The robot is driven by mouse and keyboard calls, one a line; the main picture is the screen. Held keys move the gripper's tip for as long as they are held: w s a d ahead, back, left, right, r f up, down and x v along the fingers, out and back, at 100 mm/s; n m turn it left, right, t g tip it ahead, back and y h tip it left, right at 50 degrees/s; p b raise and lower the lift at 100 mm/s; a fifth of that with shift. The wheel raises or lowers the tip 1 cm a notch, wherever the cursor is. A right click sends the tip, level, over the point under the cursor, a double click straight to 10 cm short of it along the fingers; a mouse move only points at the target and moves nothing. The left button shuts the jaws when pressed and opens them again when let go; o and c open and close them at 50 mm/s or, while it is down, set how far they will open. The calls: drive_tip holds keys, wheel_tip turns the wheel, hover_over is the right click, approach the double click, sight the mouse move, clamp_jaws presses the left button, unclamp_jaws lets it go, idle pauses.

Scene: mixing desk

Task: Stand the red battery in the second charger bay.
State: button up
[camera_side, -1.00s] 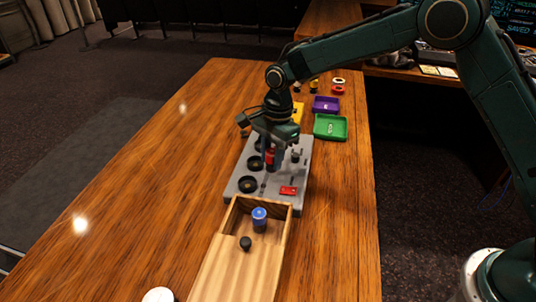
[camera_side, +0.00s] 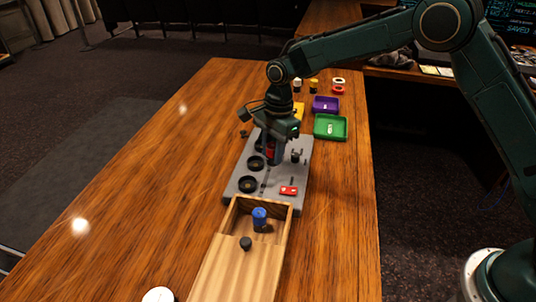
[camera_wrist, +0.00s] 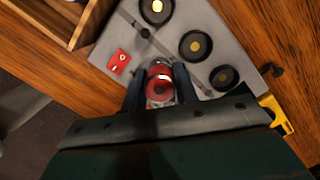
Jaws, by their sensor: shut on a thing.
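My gripper (camera_wrist: 160,92) is shut on the red battery (camera_wrist: 160,82), with one finger on each side of it. In the side view the red battery (camera_side: 269,154) is mostly hidden by my gripper (camera_side: 270,158), above the grey charger (camera_side: 232,197). The charger has three round dark bays in a row: a near one (camera_side: 248,184), a middle one (camera_side: 255,163) and a far one (camera_side: 259,147). In the wrist view the middle bay (camera_wrist: 195,45) looks empty, and the battery is beside the row, apart from the bays. I cannot tell its exact height.
A red switch plate (camera_side: 288,190) and a small post (camera_side: 295,157) are on the charger. Green (camera_side: 330,127) and purple (camera_side: 325,104) trays stand beyond.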

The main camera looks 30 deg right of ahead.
drive_tip(key=w+a+r+m, duration=0.2)
drive_tip(key=w+r+m, duration=0.1)
drive_tip(key=w+m, duration=0.1)
drive_tip(key=shift+w+r+t, duration=0.25)
drive_tip(key=shift+w+t, duration=0.05)
drive_tip(key=shift+w, duration=0.45)
drive_tip(key=shift+f, duration=0.15)
drive_tip(key=shift+f, duration=2.8)
drive_tip(key=shift+f, duration=0.65)
drive_tip(key=o, duration=0.8)
drive_tip(key=shift+r, duration=0.15)
drive_tip(key=shift+s+d+r, duration=0.1)
drive_tip(key=shift+d+r, duration=0.1)
drive_tip(key=shift+r, duration=1.6)
drive_tip(key=shift+d+r, duration=0.25)
drive_tip(key=shift+r, duration=1.5)
drive_tip(key=shift+s+d+r, duration=0.1)
drive_tip(key=shift+d+r, duration=0.1)
drive_tip(key=shift+r, duration=1.6)
drive_tip(key=shift+r, duration=0.1)
